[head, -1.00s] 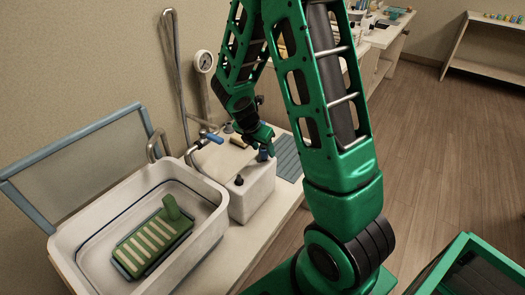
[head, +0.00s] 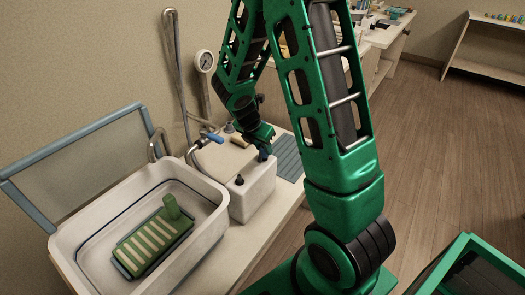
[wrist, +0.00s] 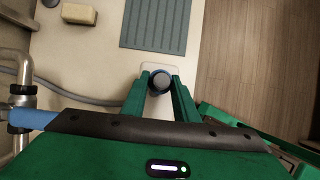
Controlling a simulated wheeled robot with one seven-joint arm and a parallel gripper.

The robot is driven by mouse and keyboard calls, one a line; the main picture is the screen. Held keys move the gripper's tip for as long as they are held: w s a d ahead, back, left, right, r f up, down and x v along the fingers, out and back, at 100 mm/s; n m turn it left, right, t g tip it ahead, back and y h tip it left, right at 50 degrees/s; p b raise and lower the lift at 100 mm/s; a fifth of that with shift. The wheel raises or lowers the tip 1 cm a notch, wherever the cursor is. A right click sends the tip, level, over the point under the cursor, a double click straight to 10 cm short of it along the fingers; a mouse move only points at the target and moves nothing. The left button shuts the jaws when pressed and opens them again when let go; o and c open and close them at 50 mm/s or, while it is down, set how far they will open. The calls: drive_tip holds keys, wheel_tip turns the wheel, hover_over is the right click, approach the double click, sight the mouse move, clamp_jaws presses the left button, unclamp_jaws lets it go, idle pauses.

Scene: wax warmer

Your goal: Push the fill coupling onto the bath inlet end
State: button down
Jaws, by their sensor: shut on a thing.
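My gripper (head: 263,147) is over the right back part of a white box (head: 250,195) beside the bath. It is shut on a small blue-grey round piece, which I take to be the fill coupling (head: 264,154). In the wrist view the piece (wrist: 160,78) shows between my two green fingers (wrist: 160,88), with the pale box top under it. I cannot tell whether the piece touches the box. The white bath (head: 215,225) stands to the left. A pipe with a blue-handled valve (head: 213,137) is behind its right corner. I cannot clearly make out the inlet end.
A grey ribbed mat (wrist: 156,24) and a tan block (wrist: 79,14) lie on the counter. A grey hose (wrist: 85,99) runs across it. A green slatted rack (head: 150,243) with a green post is in the bath.

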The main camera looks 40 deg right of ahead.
drive_tip(key=shift+r, duration=0.2)
idle(0.3)
drive_tip(key=shift+r, duration=2.7)
drive_tip(key=shift+r, duration=0.1)
hover_over(238, 177)
drive_tip(key=shift+f, duration=1.45)
drive_tip(key=shift+f, duration=0.15)
idle(0.3)
drive_tip(key=shift+f, duration=0.3)
drive_tip(key=shift+f, duration=0.95)
idle(0.9)
